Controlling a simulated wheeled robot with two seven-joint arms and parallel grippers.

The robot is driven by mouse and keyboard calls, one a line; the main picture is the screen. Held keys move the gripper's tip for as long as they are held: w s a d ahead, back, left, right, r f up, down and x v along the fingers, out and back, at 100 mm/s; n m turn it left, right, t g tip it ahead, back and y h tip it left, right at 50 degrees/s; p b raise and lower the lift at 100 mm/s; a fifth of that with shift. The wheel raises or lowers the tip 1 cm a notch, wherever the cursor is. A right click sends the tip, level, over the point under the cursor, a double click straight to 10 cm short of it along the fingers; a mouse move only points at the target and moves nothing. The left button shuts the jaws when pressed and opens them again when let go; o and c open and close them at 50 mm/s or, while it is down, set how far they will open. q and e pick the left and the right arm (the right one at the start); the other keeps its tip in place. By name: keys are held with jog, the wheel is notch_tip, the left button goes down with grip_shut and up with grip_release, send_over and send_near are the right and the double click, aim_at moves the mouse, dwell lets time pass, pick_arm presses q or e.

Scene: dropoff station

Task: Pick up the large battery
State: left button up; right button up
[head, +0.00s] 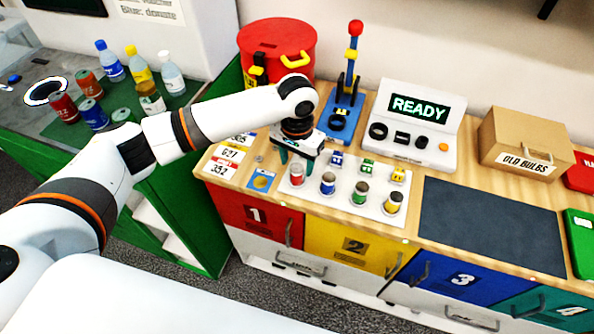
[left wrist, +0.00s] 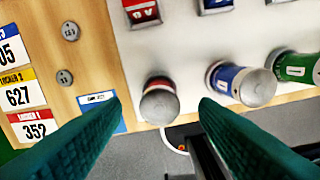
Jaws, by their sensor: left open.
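My left gripper (head: 297,161) points down over the left end of the white tray (head: 345,205), open and empty. In the left wrist view its green fingers (left wrist: 160,104) stand either side of the red cylindrical battery (left wrist: 158,103), with no clear contact. The red one (head: 297,175), a blue one (head: 328,183), a green one (head: 360,193) and a yellow one (head: 393,202) stand upright along the tray's front. Smaller block batteries in blue (head: 335,160), green (head: 367,166) and yellow (head: 398,174) stand behind; a red block (left wrist: 142,11) shows in the left wrist view.
A READY display stand (head: 415,125) and a blue lever press (head: 346,90) stand behind the tray. A red bin (head: 275,45) is at the back left. A dark mat (head: 490,222) is bare at right. Bottles and cans crowd the left counter (head: 30,110).

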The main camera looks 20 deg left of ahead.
aim_at(296, 168)
pick_arm(q)
jog(key=shift+f, duration=1.5)
jog(key=shift+c, duration=0.5)
